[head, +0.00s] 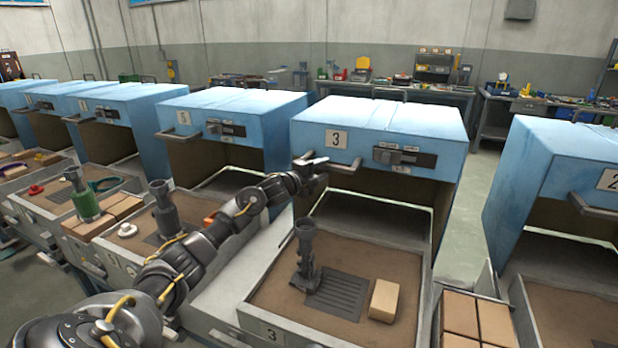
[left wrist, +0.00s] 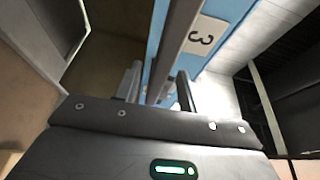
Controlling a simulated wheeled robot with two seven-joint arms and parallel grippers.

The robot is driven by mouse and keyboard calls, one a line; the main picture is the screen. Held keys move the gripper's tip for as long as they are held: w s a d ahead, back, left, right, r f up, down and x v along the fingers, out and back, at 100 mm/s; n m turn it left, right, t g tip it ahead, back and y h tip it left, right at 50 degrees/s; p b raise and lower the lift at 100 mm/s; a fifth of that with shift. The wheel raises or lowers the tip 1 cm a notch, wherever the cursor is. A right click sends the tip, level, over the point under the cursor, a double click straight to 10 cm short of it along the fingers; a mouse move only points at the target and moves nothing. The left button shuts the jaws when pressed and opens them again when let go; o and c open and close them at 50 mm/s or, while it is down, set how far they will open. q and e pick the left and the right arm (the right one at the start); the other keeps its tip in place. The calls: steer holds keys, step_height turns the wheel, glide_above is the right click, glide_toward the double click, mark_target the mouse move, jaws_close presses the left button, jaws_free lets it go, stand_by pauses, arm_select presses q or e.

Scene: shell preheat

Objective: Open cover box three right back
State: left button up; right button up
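The blue cover of box three (head: 440,125) is raised above its tray, with a plate marked 3 (head: 338,139) on its front. A dark bar handle (head: 335,168) sticks out at the cover's front left; it also shows in the left wrist view (left wrist: 176,45). My left gripper (head: 312,164) is at the outer end of this handle. In the left wrist view my left gripper (left wrist: 160,90) has its fingers apart, with the bar between them; a small gap seems to show beside the bar. My right gripper is out of view.
Box three's tray (head: 258,290) holds a dark upright fixture (head: 306,262), a grooved plate (head: 335,293) and a tan block (head: 384,300). A latch panel (head: 405,158) is on the cover's right front. Other blue boxes stand close on both sides.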

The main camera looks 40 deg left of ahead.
arm_select(q)
steer(key=s+a+b, duration=0.1)
steer(key=s, duration=0.7)
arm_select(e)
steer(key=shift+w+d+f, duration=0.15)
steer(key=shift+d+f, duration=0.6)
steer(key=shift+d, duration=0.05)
arm_select(q)
steer(key=shift+s+a, duration=0.1)
steer(key=shift+a, duration=0.05)
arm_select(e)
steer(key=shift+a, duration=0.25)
